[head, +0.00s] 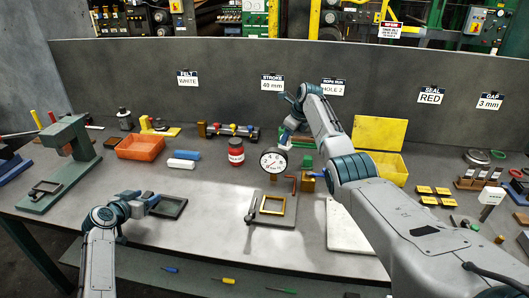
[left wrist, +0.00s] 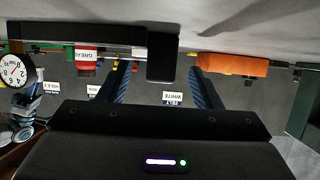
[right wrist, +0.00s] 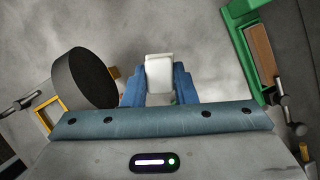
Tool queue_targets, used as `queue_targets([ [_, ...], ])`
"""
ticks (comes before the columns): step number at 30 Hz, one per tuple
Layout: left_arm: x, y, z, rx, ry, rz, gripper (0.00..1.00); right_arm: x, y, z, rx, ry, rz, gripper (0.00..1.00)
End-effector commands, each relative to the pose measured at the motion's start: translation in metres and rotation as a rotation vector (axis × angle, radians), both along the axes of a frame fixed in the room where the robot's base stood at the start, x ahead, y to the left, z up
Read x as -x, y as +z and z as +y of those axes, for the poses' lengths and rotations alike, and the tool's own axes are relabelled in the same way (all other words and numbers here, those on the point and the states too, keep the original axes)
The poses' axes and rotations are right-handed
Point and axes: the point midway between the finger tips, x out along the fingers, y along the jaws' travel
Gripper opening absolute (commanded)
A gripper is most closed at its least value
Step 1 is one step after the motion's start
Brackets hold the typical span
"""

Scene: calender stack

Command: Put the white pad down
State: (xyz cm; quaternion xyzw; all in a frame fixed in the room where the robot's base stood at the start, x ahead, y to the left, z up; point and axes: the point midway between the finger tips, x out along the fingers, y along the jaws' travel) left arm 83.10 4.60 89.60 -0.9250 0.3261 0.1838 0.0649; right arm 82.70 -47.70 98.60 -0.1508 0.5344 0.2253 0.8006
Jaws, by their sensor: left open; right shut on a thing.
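The white pad (right wrist: 158,75) shows in the right wrist view as a small pale block between the blue fingers of my right gripper (right wrist: 159,86). That gripper is shut on it. In the head view my right gripper (head: 285,141) is just above the dial gauge (head: 273,161), and the pad cannot be made out there.
A fixture with a yellow frame (head: 272,205) stands below the gauge. A red jar (head: 236,158), blue and white rolls (head: 182,164) and an orange bin (head: 139,148) are to the left. A sign reads FELT WHITE (head: 187,79).

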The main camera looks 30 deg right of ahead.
Motion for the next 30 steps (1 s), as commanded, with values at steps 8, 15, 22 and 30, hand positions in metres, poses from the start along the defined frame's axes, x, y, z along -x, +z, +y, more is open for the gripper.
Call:
queue_targets([
  [8, 0.000, 0.000, 0.000, 0.000, 0.000, 0.000, 0.58, 0.000, -0.043, 0.000, -0.001, -0.001, 0.002, 0.00],
  [15, 0.000, 0.000, 0.000, 0.000, 0.000, 0.000, 0.58, 0.000, -0.072, 0.000, -0.002, 0.000, 0.003, 0.00],
  [22, 0.000, 0.000, 0.000, 0.000, 0.000, 0.000, 0.58, 0.000, -0.081, 0.000, 0.000, 0.001, 0.000, 0.00],
  [30, 0.000, 0.000, 0.000, 0.000, 0.000, 0.000, 0.58, 0.000, -0.085, 0.000, 0.000, 0.000, 0.001, 0.00],
])
